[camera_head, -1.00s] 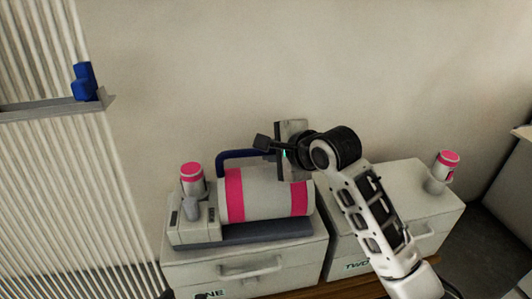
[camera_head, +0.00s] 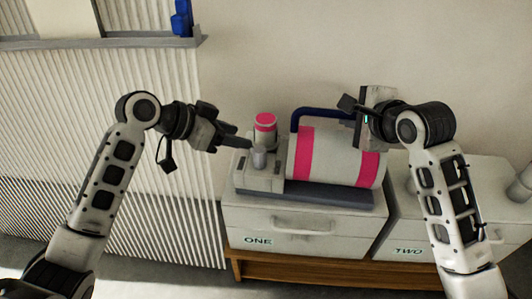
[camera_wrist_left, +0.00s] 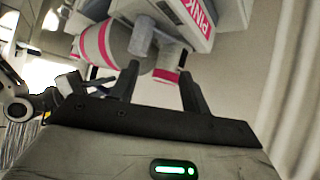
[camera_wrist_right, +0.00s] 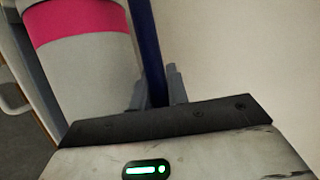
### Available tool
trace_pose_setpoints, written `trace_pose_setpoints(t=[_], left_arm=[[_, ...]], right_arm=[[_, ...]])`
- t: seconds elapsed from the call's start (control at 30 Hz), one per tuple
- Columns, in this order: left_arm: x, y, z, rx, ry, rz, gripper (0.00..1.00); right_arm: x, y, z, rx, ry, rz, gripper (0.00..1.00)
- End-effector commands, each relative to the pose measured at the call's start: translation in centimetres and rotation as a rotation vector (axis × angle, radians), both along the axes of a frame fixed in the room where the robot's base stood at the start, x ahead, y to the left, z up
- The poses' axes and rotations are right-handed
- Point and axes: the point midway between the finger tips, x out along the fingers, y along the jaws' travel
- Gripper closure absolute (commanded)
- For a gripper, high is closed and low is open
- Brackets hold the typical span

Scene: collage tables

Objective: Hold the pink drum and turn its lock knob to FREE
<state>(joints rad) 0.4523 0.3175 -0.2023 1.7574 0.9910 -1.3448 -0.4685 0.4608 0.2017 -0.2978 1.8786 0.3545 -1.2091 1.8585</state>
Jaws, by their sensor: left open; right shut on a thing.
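The pink drum (camera_head: 335,160), white with two pink bands, lies on a grey stand (camera_head: 300,193) on the cabinet marked ONE. A dark blue bar handle (camera_head: 318,112) arches over it. My right gripper (camera_head: 362,120) is shut on the blue handle near its right end; the bar passes between the fingers in the right wrist view (camera_wrist_right: 152,60). A small grey knob (camera_head: 259,158) stands at the stand's left end. My left gripper (camera_head: 243,143) is open just left of the knob, fingers pointing toward it; contact cannot be told. The knob's FREE marking is not readable.
A pink-banded canister (camera_head: 265,124) stands close behind the knob. Cabinet TWO (camera_head: 410,250) stands to the right with a pale object (camera_head: 522,183) at the picture's edge. A shelf with a blue object (camera_head: 181,20) is at upper left.

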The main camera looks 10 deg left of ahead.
Motion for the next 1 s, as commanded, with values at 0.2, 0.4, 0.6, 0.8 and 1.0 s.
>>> trace_pose_setpoints(t=[0.2,0.4,0.6,0.8,1.0], left_arm=[[-0.9,1.0,2.7,0.143,-0.014,-0.352,0.53],[-1.5,1.0,3.2,0.177,-0.024,-0.477,0.53],[-1.2,-1.0,1.1,0.175,-0.022,-0.483,0.53],[-0.7,-3.9,-1.8,0.176,-0.022,-0.481,0.53],[-0.2,-6.1,-4.0,0.177,-0.023,-0.480,0.53]], right_arm=[[0.0,-0.1,0.0,-0.001,0.000,-0.001,1.00],[0.0,0.0,0.0,-0.001,0.000,-0.001,1.00],[0.0,0.0,0.0,-0.001,0.000,-0.001,1.00],[0.0,0.0,0.0,-0.001,0.000,-0.001,1.00],[0.0,0.0,0.0,-0.001,0.000,-0.001,1.00]])
